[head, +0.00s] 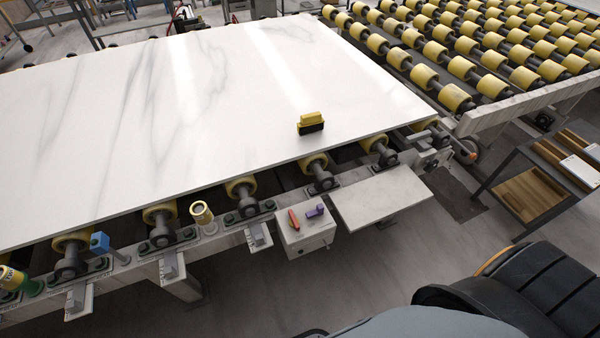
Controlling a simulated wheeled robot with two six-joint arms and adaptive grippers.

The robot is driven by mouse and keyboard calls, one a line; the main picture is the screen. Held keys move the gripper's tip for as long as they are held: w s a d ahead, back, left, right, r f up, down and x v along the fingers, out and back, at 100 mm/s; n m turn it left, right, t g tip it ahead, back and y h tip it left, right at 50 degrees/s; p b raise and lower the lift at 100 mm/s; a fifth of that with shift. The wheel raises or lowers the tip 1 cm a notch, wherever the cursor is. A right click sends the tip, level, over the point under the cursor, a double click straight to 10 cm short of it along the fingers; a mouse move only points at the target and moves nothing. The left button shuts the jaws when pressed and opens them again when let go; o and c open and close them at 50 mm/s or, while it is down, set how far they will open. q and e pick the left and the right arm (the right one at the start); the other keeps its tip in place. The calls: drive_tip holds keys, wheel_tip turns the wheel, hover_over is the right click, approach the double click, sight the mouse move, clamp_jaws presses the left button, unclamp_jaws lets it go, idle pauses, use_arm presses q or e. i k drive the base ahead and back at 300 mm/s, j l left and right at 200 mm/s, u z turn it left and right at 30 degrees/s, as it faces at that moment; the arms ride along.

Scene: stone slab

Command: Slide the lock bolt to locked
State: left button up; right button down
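A pale control box (305,236) is fixed to the front rail of the roller table. On its top are a red lever-like piece (294,220) at the left and a purple block-like piece (315,211) at the right. I cannot tell for sure which piece is the lock bolt, or whether it stands at locked. A blue block-like fitting (99,242) sits on the same rail farther left. Neither of my grippers is in view.
A large white marble slab (200,110) lies on the rollers, with a yellow and black block (311,123) on it. A flat pale shelf (380,198) juts out right of the box. A brass-coloured cylinder (203,216) stands on the rail. A cart with wooden boards (530,194) stands at right.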

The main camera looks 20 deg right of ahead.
sight(320, 208)
drive_tip(key=k+l, duration=0.1)
drive_tip(key=l, duration=0.2)
drive_tip(key=k+l, duration=0.15)
drive_tip(key=l, duration=0.2)
drive_tip(key=k+l, duration=0.1)
drive_tip(key=l, duration=0.2)
drive_tip(key=k+l, duration=0.15)
drive_tip(key=l, duration=0.2)
